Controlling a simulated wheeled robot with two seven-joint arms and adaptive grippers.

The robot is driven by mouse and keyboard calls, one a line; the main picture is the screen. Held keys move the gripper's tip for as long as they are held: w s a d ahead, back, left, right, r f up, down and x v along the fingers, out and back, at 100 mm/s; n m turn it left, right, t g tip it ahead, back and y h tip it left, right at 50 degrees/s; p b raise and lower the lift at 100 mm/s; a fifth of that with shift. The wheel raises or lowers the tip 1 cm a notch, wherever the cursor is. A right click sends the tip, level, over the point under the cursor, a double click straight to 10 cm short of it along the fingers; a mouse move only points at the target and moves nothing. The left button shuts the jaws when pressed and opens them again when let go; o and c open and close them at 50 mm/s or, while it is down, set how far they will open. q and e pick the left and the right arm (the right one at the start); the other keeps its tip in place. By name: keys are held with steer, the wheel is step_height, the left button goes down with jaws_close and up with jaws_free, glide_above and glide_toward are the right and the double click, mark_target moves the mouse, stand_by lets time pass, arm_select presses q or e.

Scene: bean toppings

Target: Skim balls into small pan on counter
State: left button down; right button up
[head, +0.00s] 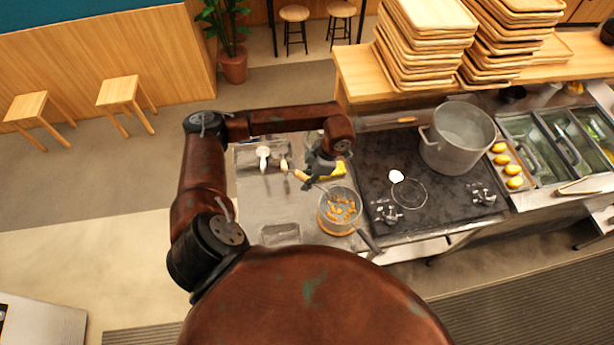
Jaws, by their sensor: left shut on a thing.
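A small pan (324,226) stands on the steel counter, on a round wooden base, left of the black stove. Several orange balls (340,206) show within its rim, and its dark handle (369,240) points to the lower right. My left gripper (311,177) is just above and behind the pan, shut on a tool with a light wooden handle (300,175), apparently the skimmer. The tool's head is hard to make out against the pan and balls. My right gripper is not in view.
A large metal pot (459,150) stands at the stove's back right. A white item and a thin ring lie on the black stovetop (375,160). Yellow items sit right of the pot beside food bins (530,150). Stacked wooden trays (425,50) stand on the shelf behind.

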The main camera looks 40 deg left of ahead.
arm_select(q)
steer(key=shift+d+f, duration=0.1)
steer(key=shift+f, duration=0.45)
steer(key=w+d+f+b, duration=0.1)
steer(key=f+b, duration=0.3)
steer(key=f, duration=0.2)
steer(key=w+d+f+h+b, duration=0.1)
steer(key=w+d+f+b, duration=0.1)
steer(key=f+b, duration=0.2)
steer(key=shift+f+t+b, duration=0.3)
steer(key=shift+f+t, duration=0.1)
steer(key=shift+f, duration=1.15)
steer(key=shift+d, duration=0.1)
steer(key=shift+s+r, duration=0.1)
